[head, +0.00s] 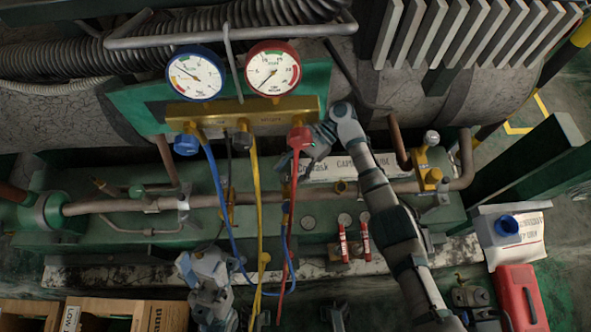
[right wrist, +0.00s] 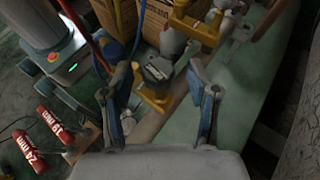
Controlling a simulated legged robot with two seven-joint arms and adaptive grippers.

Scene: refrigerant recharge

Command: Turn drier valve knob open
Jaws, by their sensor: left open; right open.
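In the right wrist view a grey knob on a yellow valve body (right wrist: 158,70) lies between the spread fingertips of my right gripper (right wrist: 157,82), with gaps visible on both sides. Whether this is the drier valve is not marked. In the head view my right gripper (head: 308,152) is beside the red manifold knob and hose, above the copper pipe (head: 140,205); its fingers are partly hidden. A yellow valve (head: 430,173) stands at the right on the pipe. My left gripper (head: 210,270) is open below the pipe, near the blue hose.
A brass manifold (head: 245,110) carries a blue gauge (head: 196,74) and a red gauge (head: 272,70). Blue, yellow (head: 257,210) and red hoses hang across the pipe. A red container (head: 521,297) is at lower right.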

